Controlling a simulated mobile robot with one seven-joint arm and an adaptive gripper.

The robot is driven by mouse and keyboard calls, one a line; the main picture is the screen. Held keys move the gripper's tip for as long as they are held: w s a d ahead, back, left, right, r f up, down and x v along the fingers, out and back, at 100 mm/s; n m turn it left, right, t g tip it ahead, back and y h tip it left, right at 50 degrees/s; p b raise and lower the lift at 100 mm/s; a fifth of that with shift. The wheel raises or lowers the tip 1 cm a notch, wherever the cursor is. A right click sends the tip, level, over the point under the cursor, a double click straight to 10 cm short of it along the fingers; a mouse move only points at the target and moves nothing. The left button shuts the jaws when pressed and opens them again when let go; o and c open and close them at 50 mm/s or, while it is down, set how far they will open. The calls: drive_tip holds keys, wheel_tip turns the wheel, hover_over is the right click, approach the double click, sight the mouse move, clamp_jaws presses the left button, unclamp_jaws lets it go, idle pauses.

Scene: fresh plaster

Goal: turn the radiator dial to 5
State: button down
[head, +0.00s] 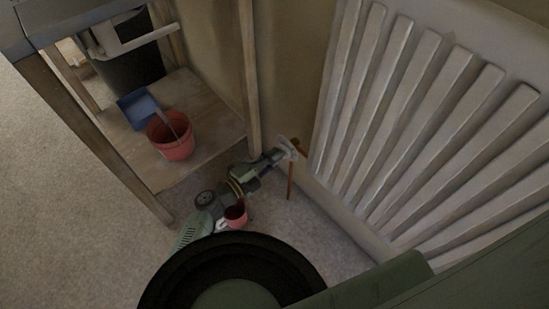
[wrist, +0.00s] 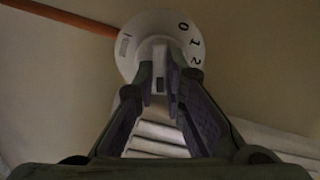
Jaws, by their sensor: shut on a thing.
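The radiator dial (wrist: 142,28) is a round white disc at the top of the wrist view. Dark numerals 0, 1 and 2 show along its right side, and a small grey mark shows at its left edge. My gripper (wrist: 162,72) is shut on the pale knob in the middle of the dial, one finger on each side. The fingers hide part of the dial's lower side, and I see no 5. In the head view, my gripper (head: 279,153) reaches the small whitish dial (head: 289,147) beside the radiator (head: 385,120).
A copper pipe (head: 290,182) runs below the dial. A wooden rack (head: 205,105) at the left holds a red bucket (head: 171,137) and a blue tray (head: 138,108). A small red pot (head: 235,213) appears near my arm. Carpet (head: 60,200) is clear at the left.

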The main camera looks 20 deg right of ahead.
drive_tip(key=shift+m, duration=0.6)
drive_tip(key=c, duration=1.7)
unclamp_jaws()
drive_tip(key=shift+o, duration=0.2)
drive_tip(key=shift+a, duration=0.15)
drive_tip(key=v, duration=1.1)
drive_tip(key=shift+s+a, duration=0.2)
drive_tip(key=shift+a, duration=0.15)
